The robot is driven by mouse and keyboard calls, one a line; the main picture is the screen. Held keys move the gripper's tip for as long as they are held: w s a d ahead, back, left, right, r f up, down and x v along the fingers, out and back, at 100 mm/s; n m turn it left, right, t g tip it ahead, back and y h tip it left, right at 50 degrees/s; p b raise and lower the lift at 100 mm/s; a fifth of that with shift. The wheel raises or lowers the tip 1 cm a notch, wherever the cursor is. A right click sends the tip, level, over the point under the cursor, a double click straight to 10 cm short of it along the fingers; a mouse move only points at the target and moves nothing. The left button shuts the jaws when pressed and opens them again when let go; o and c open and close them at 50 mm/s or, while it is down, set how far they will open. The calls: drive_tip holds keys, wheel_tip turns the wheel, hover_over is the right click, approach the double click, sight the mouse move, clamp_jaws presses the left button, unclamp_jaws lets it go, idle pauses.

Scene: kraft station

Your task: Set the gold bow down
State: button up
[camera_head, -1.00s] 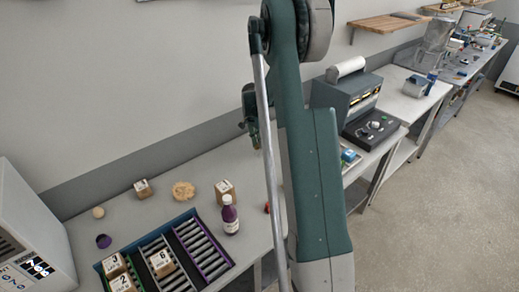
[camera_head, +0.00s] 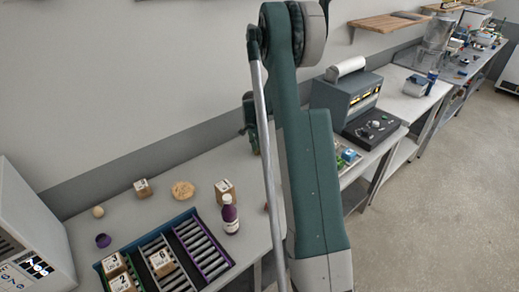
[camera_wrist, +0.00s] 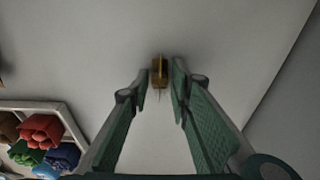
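In the wrist view, the small gold bow (camera_wrist: 160,70) is between the tips of my gripper (camera_wrist: 159,78), over a plain grey surface. A narrow gap shows between the bow and each finger, so my gripper looks slightly open around it. Whether the bow rests on the surface is hard to tell. In the head view my arm hides the bow and most of my gripper.
A pale-rimmed tray (camera_wrist: 62,110) with red, green, blue and brown bows lies at left in the wrist view. Bare surface surrounds the gold bow. In the head view, a roller rack (camera_head: 205,248), a purple bottle (camera_head: 229,213) and small boxes stand left of my arm.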

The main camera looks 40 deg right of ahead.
sight(257, 154)
drive_tip(key=shift+o, duration=1)
drive_tip(key=shift+r, duration=0.15)
drive_tip(key=shift+r, duration=0.15)
wheel_tip(257, 154, up, 12)
drive_tip(key=a, duration=0.1)
drive_tip(key=shift+a, duration=0.4)
